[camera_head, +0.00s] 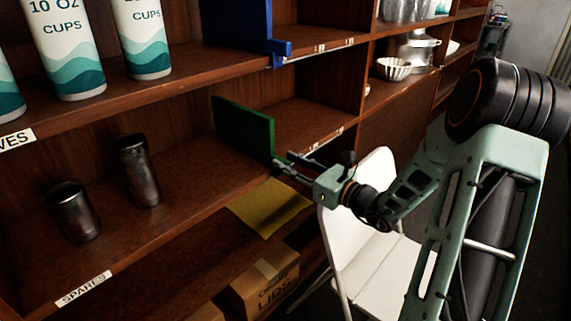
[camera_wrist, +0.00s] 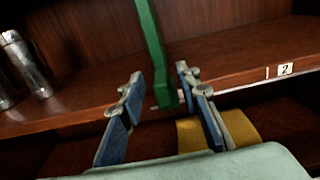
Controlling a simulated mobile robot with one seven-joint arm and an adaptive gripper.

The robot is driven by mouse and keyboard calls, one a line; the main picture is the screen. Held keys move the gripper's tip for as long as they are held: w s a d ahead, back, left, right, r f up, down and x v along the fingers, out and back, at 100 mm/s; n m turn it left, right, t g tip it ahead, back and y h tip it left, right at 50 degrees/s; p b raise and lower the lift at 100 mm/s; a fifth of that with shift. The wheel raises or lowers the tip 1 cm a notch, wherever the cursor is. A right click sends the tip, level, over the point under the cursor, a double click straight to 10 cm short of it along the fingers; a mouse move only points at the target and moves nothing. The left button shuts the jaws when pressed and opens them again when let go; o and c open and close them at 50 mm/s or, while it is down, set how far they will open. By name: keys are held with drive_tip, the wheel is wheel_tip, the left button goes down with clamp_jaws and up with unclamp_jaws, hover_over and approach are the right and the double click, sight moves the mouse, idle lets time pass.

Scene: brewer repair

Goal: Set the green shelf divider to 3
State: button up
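The green shelf divider (camera_head: 243,128) stands upright on the middle shelf, its front end at the shelf's front edge. In the wrist view the divider (camera_wrist: 152,45) runs down to a front tab between my fingers. My gripper (camera_head: 283,163) is at the divider's front end; in the wrist view my gripper (camera_wrist: 160,88) is open, with blue pads on both sides of the tab and gaps visible. A number label "2" (camera_wrist: 285,69) is on the shelf edge to the right of the divider. In the head view, labels (camera_head: 340,130) further right are too small to read.
Two dark metal cups, one nearer (camera_head: 74,212) and one farther (camera_head: 138,170), stand left of the divider. A blue divider (camera_head: 235,30) is on the shelf above. A yellow sheet (camera_head: 268,207) lies below, and a white chair (camera_head: 370,250) stands by my arm.

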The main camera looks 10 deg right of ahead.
drive_tip(key=shift+w+a, duration=0.35)
drive_tip(key=shift+w, duration=0.15)
clamp_jaws()
